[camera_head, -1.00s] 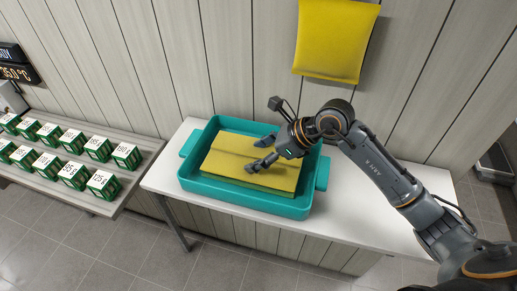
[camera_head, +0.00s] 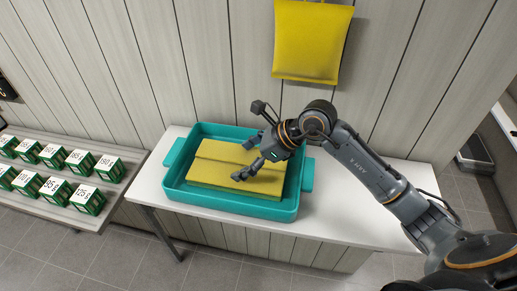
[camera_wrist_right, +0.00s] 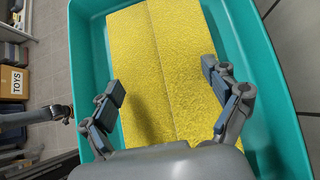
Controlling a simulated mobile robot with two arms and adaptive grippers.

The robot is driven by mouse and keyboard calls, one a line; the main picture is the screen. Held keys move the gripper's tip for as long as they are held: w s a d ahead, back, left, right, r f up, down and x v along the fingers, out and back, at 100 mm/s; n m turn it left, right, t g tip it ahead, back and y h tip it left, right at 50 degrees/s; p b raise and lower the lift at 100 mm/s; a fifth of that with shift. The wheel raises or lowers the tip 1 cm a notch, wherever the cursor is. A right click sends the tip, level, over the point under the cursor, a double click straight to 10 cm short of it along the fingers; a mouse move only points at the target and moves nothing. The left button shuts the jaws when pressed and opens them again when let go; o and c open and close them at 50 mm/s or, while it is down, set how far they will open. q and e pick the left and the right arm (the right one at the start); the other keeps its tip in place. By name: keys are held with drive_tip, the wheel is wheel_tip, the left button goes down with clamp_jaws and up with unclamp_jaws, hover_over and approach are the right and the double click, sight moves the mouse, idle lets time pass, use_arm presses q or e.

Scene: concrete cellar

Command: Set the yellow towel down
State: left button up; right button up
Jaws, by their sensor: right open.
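The yellow towel (camera_head: 228,168) lies folded and flat inside a teal tray (camera_head: 230,205) on a white table. It also fills the middle of the right wrist view (camera_wrist_right: 165,60), with a crease running along its length. My right gripper (camera_head: 246,159) is over the right part of the towel, with its fingers spread apart. In the right wrist view its fingertips (camera_wrist_right: 165,98) stand open on either side above the towel, with nothing gripped between them. I cannot tell whether the fingertips touch the cloth.
Another yellow cloth (camera_head: 311,42) hangs on the panelled wall behind the table. A grey shelf (camera_head: 47,211) with several green-and-white numbered boxes stands to the left. The white table top (camera_head: 350,222) is bare right of the tray, below my right arm.

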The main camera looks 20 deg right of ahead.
drive_tip(key=b+v, duration=0.3)
drive_tip(key=v, duration=0.8)
drive_tip(key=shift+f, duration=0.1)
drive_tip(key=shift+s+d+r, duration=0.2)
drive_tip(key=shift+d+r, duration=0.05)
drive_tip(key=shift+r, duration=0.05)
